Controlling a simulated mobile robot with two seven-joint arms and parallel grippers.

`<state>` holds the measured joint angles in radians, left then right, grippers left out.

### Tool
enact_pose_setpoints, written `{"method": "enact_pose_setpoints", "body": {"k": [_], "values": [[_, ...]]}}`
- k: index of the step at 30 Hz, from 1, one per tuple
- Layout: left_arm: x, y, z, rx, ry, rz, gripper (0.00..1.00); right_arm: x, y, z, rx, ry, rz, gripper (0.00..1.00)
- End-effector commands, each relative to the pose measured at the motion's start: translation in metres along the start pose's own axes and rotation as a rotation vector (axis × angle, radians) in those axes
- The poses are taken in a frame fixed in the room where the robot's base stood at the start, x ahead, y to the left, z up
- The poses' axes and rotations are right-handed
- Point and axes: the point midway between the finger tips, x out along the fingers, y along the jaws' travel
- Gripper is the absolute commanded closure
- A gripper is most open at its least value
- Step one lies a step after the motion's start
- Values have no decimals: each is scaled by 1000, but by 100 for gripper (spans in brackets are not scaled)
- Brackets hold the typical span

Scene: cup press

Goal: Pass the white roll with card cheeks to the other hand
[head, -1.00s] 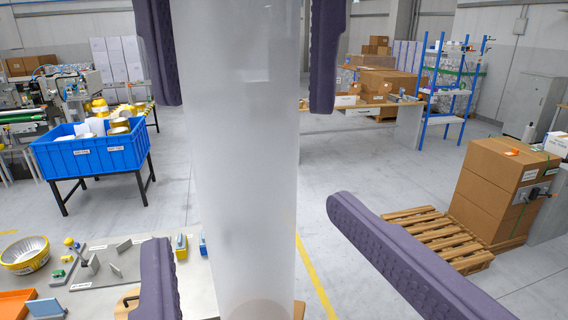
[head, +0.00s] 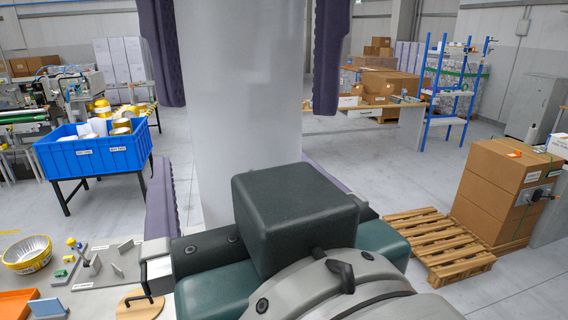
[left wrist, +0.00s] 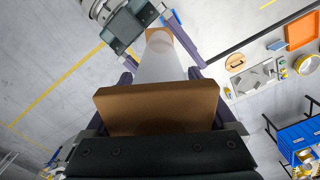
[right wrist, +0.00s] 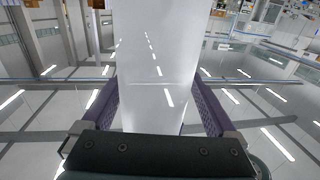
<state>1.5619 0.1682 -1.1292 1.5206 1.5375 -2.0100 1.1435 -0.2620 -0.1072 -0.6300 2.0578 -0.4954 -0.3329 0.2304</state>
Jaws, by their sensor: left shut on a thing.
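The white roll (head: 240,110) stands upright and close in the head view. In the left wrist view, one brown card cheek (left wrist: 158,108) is near the palm and the other (left wrist: 160,36) is at the far end of the roll (left wrist: 160,62). My left gripper (head: 248,108) comes from above, its fingers shut on the roll's sides. My right gripper (head: 236,162) is lower, with its dark body in front of the roll's lower part. Its fingers flank the roll with gaps, so it is open; the right wrist view shows the roll (right wrist: 160,60) between them. The roll's lower end is hidden in the head view.
A blue crate (head: 95,152) of rolls stands at left. A pallet (head: 435,245) and stacked cartons (head: 500,190) are at right. Open floor lies between.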

Motion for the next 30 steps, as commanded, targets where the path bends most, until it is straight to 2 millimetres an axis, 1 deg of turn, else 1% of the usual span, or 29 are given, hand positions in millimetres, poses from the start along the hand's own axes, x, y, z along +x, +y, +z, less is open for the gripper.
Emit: {"method": "enact_pose_setpoints", "body": {"k": [1,2,24,29,30], "values": [[-1,0,0,0,1,1,66,0,0,0,0,0,0,14],[-1,0,0,0,1,1,66,0,0,0,0,0,0,17],[-1,1,-1,1,4,5,66,0,-2,-1,-1,4,-4,100],[-1,1,-1,1,4,5,66,0,-2,-2,-2,5,-5,100],[-1,2,-1,1,4,6,6,0,-2,-3,-2,9,-5,100]]}}
